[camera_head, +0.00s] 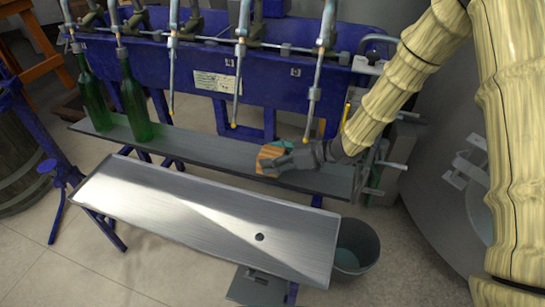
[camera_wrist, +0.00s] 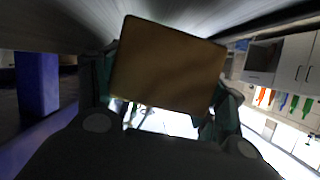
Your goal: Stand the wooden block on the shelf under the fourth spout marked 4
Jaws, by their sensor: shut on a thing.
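The wooden block (camera_head: 267,161) is orange-brown and is held between the fingers of my gripper (camera_head: 282,158). In the wrist view the block (camera_wrist: 168,65) fills the space between the fingers and looks slightly tilted. The long grey shelf (camera_head: 205,146) runs below the spouts. The block is at the right part of the shelf; I cannot tell whether it touches it. The fourth spout from the left (camera_head: 237,85) hangs to the left of the block, and the fifth (camera_head: 313,90) hangs to its right. The marks are too small to read.
Two green bottles (camera_head: 92,100) (camera_head: 134,100) stand at the shelf's left end. A shiny metal tray (camera_head: 200,215) lies in front of and below the shelf. A grey bucket (camera_head: 356,247) is at its right end. The shelf between the bottles and the block is clear.

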